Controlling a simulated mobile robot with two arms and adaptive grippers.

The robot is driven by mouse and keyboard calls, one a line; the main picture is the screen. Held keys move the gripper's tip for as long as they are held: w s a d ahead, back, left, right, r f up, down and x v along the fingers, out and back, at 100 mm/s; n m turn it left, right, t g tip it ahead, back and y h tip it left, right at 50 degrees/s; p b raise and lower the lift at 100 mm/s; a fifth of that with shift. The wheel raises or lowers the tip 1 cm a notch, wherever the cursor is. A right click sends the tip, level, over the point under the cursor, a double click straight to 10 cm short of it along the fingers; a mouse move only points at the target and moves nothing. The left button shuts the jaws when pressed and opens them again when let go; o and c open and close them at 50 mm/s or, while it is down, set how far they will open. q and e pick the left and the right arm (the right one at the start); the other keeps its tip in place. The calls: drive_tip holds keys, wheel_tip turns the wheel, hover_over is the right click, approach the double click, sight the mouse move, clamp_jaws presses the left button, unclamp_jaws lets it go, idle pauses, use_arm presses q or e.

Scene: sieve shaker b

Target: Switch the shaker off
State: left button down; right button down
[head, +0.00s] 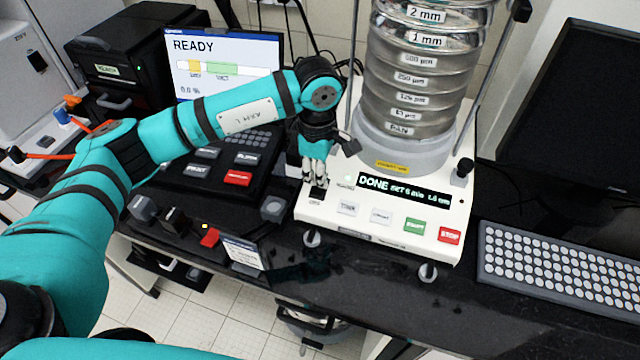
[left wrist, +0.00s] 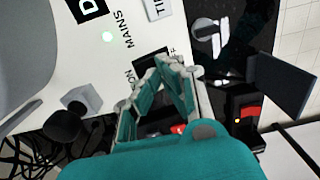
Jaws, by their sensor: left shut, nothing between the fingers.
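The sieve shaker (head: 385,215) is a white unit with a clamped stack of sieves (head: 415,70) on top. Its display (head: 404,189) reads DONE. My right gripper is not in view.
A black device (head: 215,165) with a READY screen (head: 222,60) stands left. A small sign (head: 243,252) and a red switch (head: 209,238) are at the bench's front. A keyboard (head: 560,270) lies right.

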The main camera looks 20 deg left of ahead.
sight(318, 189)
use_arm(q)
drive_tip(key=shift+f+b, duration=1.15)
drive_tip(key=shift+f, duration=0.1)
idle(0.3)
drive_tip(key=shift+s+r, duration=0.1)
drive_tip(key=shift+r+p, duration=0.45)
drive_tip(key=shift+r, duration=0.4)
drive_tip(key=shift+r+p, duration=1)
drive_tip(key=shift+r, duration=1.65)
drive_tip(key=shift+f, duration=0.1)
